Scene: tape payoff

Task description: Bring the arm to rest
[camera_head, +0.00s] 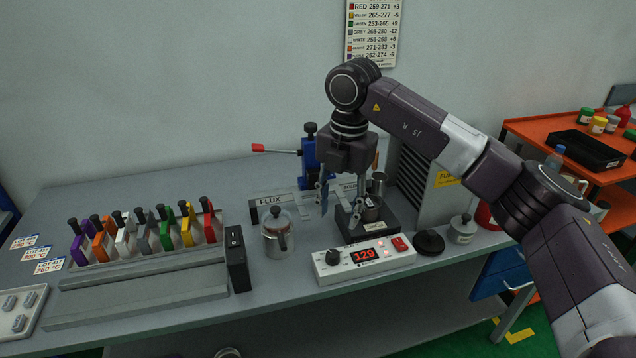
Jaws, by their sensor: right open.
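My right arm reaches in from the right side, and its gripper (341,201) points down over the workbench (190,318). Its two fingers are apart, with nothing seen between them. The gripper hangs just left of a small metal pot (371,208) on a black base, and in front of a blue clamp-like stand (309,158) with a red-tipped lever. Its wrist and fingers hide part of both areas. I cannot tell whether the fingertips touch the black base. My left gripper is not in view.
A white controller (364,258) reading 129 stands in front. A lidded metal jar (277,236) and black switch box (237,260) stand left, beside a rack of colored-handled tools (145,238). A black lid (430,242) and canister (462,228) stand right. An orange cart (545,132) is beyond.

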